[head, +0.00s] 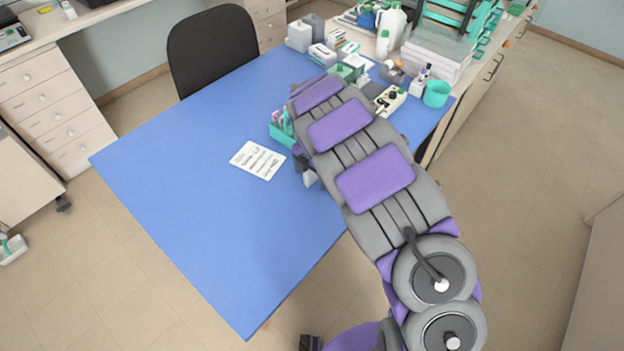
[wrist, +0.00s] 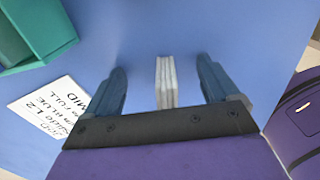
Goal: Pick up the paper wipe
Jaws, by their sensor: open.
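The paper wipe appears to be the white, folded, layered piece (wrist: 166,84) in the wrist view. It stands out from the blue table top between the two fingers of my gripper (wrist: 161,68). The fingers are open, one on each side of it, with a blue gap showing on both sides. Its lower end is hidden behind the gripper's dark front edge. In the head view my arm covers most of this spot. A small pale grey shape (head: 310,178) shows beside the arm there, and I cannot tell whether it is the wipe or my gripper.
A white card with writing (head: 257,160) lies left of my gripper on the blue table (head: 190,190); it shows in the wrist view (wrist: 48,110). A teal holder (head: 282,130) stands close behind. Bottles, boxes and a teal cup (head: 436,94) crowd the back. The table's left side is clear.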

